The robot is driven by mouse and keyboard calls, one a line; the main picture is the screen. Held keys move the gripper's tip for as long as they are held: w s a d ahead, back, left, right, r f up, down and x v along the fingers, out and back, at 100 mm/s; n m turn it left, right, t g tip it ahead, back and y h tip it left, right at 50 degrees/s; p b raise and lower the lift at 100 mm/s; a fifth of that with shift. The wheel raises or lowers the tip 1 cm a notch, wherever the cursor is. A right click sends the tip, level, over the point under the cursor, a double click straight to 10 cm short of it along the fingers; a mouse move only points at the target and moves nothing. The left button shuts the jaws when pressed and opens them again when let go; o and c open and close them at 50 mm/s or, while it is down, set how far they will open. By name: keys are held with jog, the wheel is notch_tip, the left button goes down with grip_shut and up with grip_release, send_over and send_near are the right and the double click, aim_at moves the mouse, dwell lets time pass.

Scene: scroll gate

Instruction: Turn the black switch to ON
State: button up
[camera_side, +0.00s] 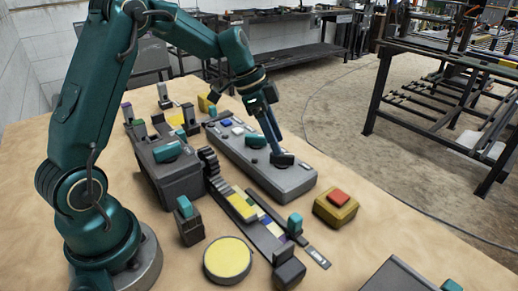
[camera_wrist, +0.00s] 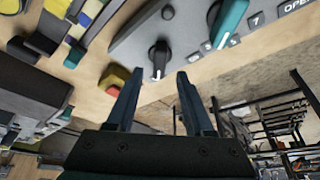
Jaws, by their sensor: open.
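The black switch (camera_side: 284,161) is a dark round-based knob near the front end of a long grey control panel (camera_side: 291,184). In the wrist view the black switch (camera_wrist: 158,56) shows as a narrow black handle with a pale mark at its lower end. My gripper (camera_side: 276,149) reaches down over that end of the panel, with its fingertips close to the switch. In the wrist view my gripper (camera_wrist: 160,74) is open, with one fingertip on each side of the switch's lower end. I cannot tell whether either finger touches it. No ON marking is readable.
A teal knob (camera_wrist: 230,22) sits along the panel beside the switch. A yellow block with a red button (camera_side: 339,198) stands right of the panel. A rail with coloured tiles (camera_side: 243,208) and a round yellow pad (camera_side: 227,260) lie in front. Bare table lies further right.

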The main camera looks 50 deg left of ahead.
aim_at(282, 159)
jog(key=shift+x, duration=1.7)
jog(key=shift+c, duration=0.3)
grip_shut()
